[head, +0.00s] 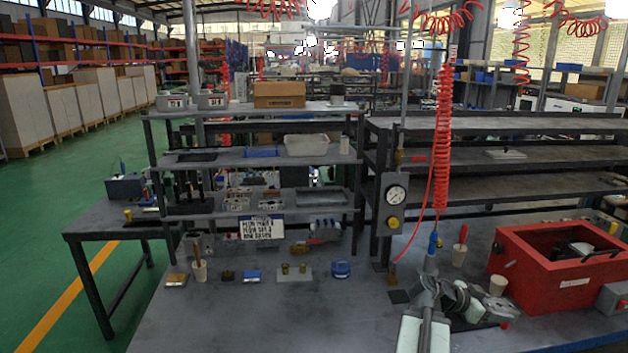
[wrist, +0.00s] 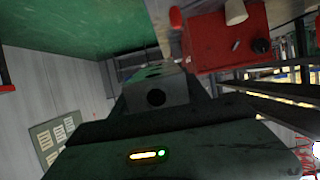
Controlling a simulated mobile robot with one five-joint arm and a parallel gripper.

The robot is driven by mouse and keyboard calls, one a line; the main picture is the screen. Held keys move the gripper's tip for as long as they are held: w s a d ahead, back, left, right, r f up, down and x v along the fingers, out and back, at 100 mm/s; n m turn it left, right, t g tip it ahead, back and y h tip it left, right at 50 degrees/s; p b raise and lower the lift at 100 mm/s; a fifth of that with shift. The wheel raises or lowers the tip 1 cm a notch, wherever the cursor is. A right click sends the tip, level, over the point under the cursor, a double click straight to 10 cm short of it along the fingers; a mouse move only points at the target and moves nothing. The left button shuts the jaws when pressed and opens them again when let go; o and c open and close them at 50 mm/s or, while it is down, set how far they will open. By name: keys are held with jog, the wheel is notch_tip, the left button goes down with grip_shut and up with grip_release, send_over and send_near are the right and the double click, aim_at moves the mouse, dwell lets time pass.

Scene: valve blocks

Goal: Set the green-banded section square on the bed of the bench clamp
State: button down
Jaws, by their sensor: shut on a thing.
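My gripper (head: 482,304) is low over the right side of the bench in the head view, and its fingers are small and partly hidden there. In the wrist view my gripper (wrist: 157,84) is shut on a dark grey block with a round hole (wrist: 155,98) in its near face. This looks like the section. A little green shows along its top, but I cannot make out a clear band. The block's far end and underside are hidden. I cannot pick out the bench clamp for certain in either view.
A red box (head: 540,286) stands right of my gripper, and shows in the wrist view (wrist: 212,45). A cream cup (head: 498,285) is close by. A blue item (head: 341,268) and a plate with brass parts (head: 295,275) lie left. A red coiled hose (head: 441,140) hangs above. The front-middle bench is clear.

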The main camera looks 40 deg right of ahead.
jog(key=shift+r, duration=0.95)
notch_tip(320, 180, down, 13)
jog(key=b, duration=1.2)
jog(key=shift+r, duration=0.45)
jog(key=shift+w, duration=0.1)
